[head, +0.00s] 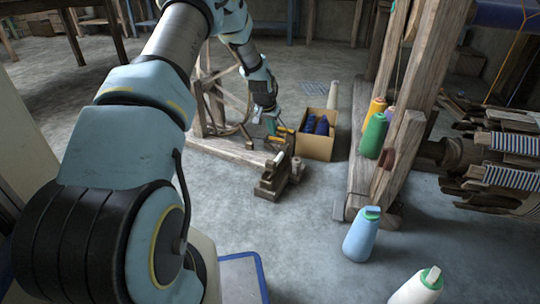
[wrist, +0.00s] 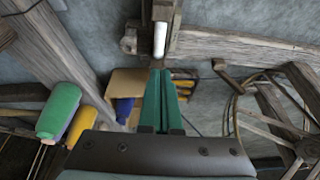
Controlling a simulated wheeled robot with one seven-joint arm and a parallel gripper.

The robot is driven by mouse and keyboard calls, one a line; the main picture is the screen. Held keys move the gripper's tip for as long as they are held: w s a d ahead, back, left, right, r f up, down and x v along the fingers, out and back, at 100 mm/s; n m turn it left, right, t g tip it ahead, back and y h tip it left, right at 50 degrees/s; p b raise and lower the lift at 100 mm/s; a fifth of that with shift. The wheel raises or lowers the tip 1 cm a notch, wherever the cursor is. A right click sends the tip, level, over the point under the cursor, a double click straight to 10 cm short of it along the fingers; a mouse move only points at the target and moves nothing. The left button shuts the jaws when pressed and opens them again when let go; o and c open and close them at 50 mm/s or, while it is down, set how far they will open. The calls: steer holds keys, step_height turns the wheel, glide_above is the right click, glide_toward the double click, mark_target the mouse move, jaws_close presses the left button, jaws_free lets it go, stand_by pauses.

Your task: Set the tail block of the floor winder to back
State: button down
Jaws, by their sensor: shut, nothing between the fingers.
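The floor winder (head: 230,150) is a wooden frame with a long beam low over the floor. A dark wooden block (head: 270,182) with a pale peg stands at the beam's near end and looks like the tail block. In the wrist view this block (wrist: 163,12) is at the top centre, its white peg (wrist: 160,40) pointing toward my fingers. My gripper (head: 271,127) is above the winder. In the wrist view its green fingers (wrist: 161,75) are shut and empty, with tips just below the peg in the picture. I cannot tell the gap or whether they touch.
A cardboard box (head: 316,147) with dark blue cones stands behind the winder. The loom's wooden post (head: 400,150), with coloured yarn cones, rises to the right.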

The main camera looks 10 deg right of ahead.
mark_target(271, 165)
steer(key=b+x, duration=0.5)
steer(key=x, duration=0.5)
steer(key=shift+s+a+f+b, duration=0.75)
steer(key=shift+s+a+b, duration=0.05)
steer(key=shift+s, duration=0.2)
steer(key=shift+s+a+f, duration=0.2)
steer(key=shift+s+a, duration=0.1)
steer(key=shift+s, duration=0.1)
steer(key=shift+r, duration=0.1)
